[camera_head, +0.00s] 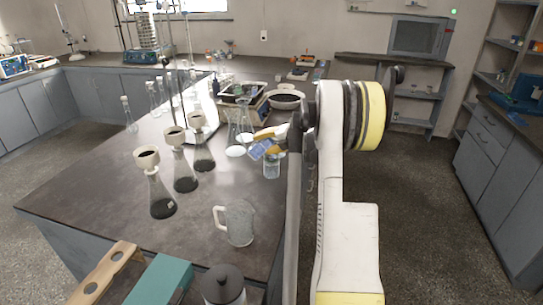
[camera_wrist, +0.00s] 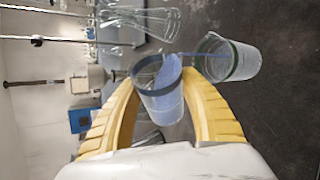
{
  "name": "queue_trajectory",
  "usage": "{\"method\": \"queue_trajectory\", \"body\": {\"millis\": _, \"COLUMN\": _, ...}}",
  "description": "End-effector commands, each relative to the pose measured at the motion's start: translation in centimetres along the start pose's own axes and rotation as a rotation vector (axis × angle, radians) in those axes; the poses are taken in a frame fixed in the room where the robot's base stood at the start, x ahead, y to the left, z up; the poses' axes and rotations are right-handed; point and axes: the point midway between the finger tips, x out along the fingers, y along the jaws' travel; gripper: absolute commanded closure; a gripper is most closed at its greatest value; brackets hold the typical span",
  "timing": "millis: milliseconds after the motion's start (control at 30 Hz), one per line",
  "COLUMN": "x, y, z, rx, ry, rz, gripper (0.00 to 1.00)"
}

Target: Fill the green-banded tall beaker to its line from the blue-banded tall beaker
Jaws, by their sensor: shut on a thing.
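My gripper (camera_wrist: 165,112) is shut on the blue-banded tall beaker (camera_wrist: 160,90), a clear beaker with a blue tint. In the head view this beaker (camera_head: 262,149) is tilted above the bench, its mouth near the green-banded tall beaker (camera_head: 272,168). The green-banded beaker stands upright on the bench and also shows in the wrist view (camera_wrist: 229,60), with a dark green band. A thin bluish streak runs between the two beakers in the wrist view and looks like liquid. The level in the green-banded beaker and its line cannot be made out. My yellow fingers show in the head view (camera_head: 268,136).
Several flasks with funnels, one of them a flask (camera_head: 161,195), stand on the bench to the left. A clear jug (camera_head: 236,222) stands in front. A round dish (camera_head: 285,99) and a clear flask (camera_head: 243,130) are behind. Bare bench lies between the flasks and jug.

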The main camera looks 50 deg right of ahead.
Motion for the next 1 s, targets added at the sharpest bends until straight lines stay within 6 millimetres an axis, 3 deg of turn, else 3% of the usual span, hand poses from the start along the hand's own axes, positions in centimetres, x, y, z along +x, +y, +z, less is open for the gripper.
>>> {"method": "queue_trajectory", "body": {"millis": 1000, "x": -0.06, "y": 0.08, "z": 0.06, "rx": 0.037, "ry": 0.016, "rz": 0.016, "gripper": 0.89}}
